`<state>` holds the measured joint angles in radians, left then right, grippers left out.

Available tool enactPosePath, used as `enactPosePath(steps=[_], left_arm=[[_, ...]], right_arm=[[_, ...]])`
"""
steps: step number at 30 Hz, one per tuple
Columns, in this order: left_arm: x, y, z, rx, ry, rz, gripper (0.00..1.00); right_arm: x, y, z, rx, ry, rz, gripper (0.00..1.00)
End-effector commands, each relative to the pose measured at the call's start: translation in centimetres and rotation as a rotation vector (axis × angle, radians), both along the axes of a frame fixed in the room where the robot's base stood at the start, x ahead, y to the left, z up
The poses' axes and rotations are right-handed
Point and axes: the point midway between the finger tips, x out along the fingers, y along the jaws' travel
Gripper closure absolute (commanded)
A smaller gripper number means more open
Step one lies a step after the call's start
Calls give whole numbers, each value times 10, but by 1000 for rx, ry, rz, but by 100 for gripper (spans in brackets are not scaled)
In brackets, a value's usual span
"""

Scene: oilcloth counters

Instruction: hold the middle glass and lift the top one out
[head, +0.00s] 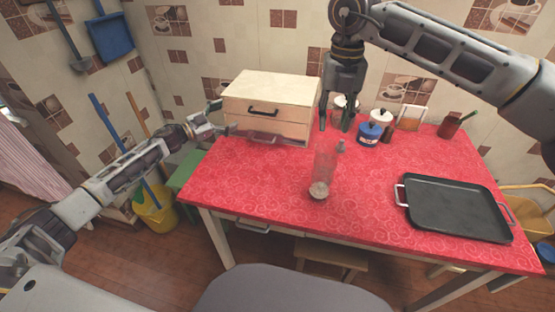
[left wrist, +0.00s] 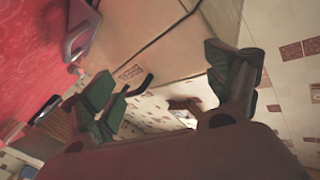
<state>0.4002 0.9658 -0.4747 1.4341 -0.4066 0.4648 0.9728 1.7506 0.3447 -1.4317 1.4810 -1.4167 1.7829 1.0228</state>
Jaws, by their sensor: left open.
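A tall, clear stack of glasses (head: 323,168) stands upright near the front edge of the red table in the head view. I cannot make out where one glass ends and another begins. My right gripper (head: 335,122) points down above the table behind the stack, its fingers apart with nothing between them; it does not touch the glasses. My left gripper (head: 220,117) is open and empty at the left side of the wooden box, well away from the stack. Its spread green-padded fingers also show in the left wrist view (left wrist: 168,88), where I cannot see the glasses.
The wooden drawer box (head: 265,124) stands at the back left of the red table (head: 262,182). A black tray (head: 455,208) lies at the right. A blue jar (head: 370,134), a white-lidded jar (head: 381,116) and a red cup (head: 449,126) stand behind. The front left is clear.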

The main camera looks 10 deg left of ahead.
Motion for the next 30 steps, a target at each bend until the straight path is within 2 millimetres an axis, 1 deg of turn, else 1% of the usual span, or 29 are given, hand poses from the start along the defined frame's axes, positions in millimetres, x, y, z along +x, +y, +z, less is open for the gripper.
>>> enactPosePath(steps=[1,6,11,15,24,27,30], left_arm=[[-5,-17,6,-15,10,-57,13],[-27,-68,16,-73,74,-242,13],[-55,-110,20,-113,155,-411,13],[-83,-144,18,-141,236,-555,13],[-139,-209,1,-188,365,-817,13],[-153,-225,-4,-199,385,-878,13],[-163,-235,-8,-207,398,-921,13]], right_arm=[[0,0,0,0,0,0,64],[0,0,0,0,0,0,64],[0,0,0,0,0,0,64],[0,0,0,0,0,0,64],[0,0,0,0,0,0,64],[0,0,0,0,0,0,64],[0,0,0,0,0,0,64]])
